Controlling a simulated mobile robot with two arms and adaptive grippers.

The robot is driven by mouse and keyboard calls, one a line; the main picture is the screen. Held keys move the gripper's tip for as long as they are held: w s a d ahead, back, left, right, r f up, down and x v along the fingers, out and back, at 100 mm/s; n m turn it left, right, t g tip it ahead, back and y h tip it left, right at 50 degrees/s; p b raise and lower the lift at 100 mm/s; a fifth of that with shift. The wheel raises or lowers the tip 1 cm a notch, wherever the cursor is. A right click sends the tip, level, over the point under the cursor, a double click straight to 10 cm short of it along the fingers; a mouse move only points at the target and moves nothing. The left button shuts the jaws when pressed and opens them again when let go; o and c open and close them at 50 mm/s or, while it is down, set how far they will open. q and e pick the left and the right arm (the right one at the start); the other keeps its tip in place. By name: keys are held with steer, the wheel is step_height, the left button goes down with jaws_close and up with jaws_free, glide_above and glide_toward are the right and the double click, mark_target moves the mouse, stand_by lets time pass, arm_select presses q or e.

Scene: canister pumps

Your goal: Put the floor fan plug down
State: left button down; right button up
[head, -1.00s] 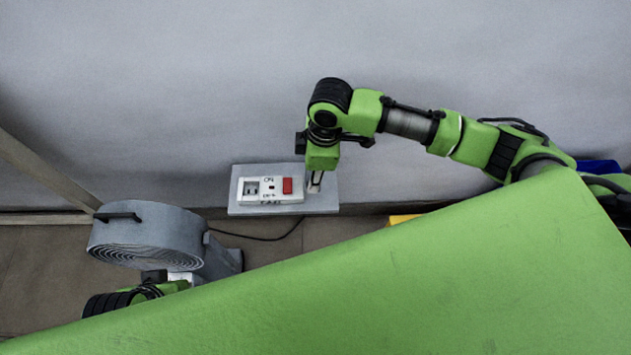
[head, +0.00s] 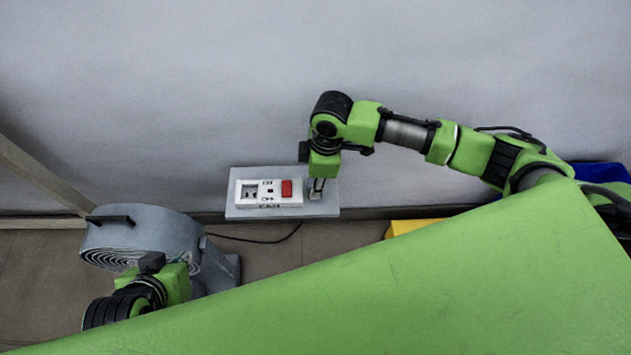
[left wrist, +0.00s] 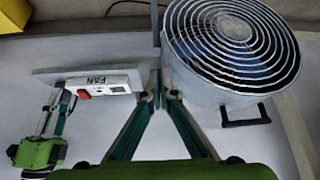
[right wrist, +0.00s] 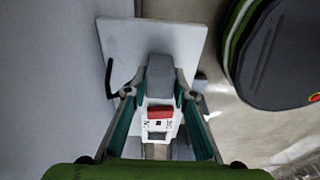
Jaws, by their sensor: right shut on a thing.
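The floor fan plug (right wrist: 160,74) is a grey block between the fingertips of my right gripper (right wrist: 160,94), which is shut on it. In the head view the right gripper (head: 317,188) points down at the right end of the grey board (head: 236,211), beside the white FAN socket unit (head: 262,193) with its red switch. I cannot tell if the plug touches the board. The grey floor fan (head: 150,232) stands at the left. My left gripper (head: 152,262) is in front of it; in the left wrist view its fingertips (left wrist: 160,96) are close together, with no held object visible.
A dark cord (head: 255,240) runs between the fan and the board along the floor. A yellow object (head: 410,226) and a blue one (head: 600,172) lie to the right. The wall (head: 200,90) is close behind the board.

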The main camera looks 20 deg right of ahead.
steer(key=o, duration=1.1)
steer(key=shift+f, duration=0.15)
